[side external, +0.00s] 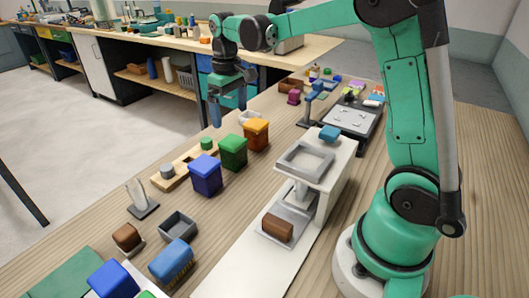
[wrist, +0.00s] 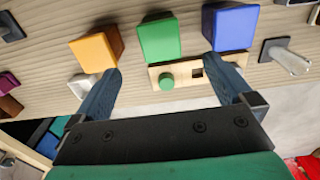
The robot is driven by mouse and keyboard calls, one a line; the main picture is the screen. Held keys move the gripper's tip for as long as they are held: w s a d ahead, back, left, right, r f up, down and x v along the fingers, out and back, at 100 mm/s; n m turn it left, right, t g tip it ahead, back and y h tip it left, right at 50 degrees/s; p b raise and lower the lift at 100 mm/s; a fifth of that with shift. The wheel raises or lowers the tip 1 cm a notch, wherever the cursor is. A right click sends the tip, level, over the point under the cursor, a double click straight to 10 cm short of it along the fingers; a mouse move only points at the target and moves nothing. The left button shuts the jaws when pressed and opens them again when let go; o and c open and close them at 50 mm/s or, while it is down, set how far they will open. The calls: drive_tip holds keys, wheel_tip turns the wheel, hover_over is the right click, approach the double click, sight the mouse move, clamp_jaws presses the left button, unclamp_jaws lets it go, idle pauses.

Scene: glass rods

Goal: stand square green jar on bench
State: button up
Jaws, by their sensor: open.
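The square green jar (side external: 232,151) stands upright on the wooden bench, between a blue jar (side external: 205,175) and an orange jar (side external: 256,134). In the wrist view the green jar (wrist: 159,38) is near the top middle. My gripper (side external: 228,107) is open and empty, in the air above and behind the jars in the side view. In the wrist view its two fingers (wrist: 167,78) are spread wide, with the green jar beyond and between them. It does not touch the jar.
A wooden block with a green cylinder (side external: 206,143) and a grey peg lies close behind the jars. A white stand with a grey square frame (side external: 304,160) is to the right. A grey open tray (side external: 178,226) and a brush (side external: 171,260) lie nearer the front.

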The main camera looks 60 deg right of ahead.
drive_tip(key=shift+r, duration=0.8)
drive_tip(key=s+a+t, duration=0.7)
drive_tip(key=s+a, duration=0.2)
drive_tip(key=s, duration=0.1)
drive_tip(key=shift+s+a+f, duration=0.25)
drive_tip(key=shift+s+f, duration=0.15)
drive_tip(key=shift+f, duration=0.05)
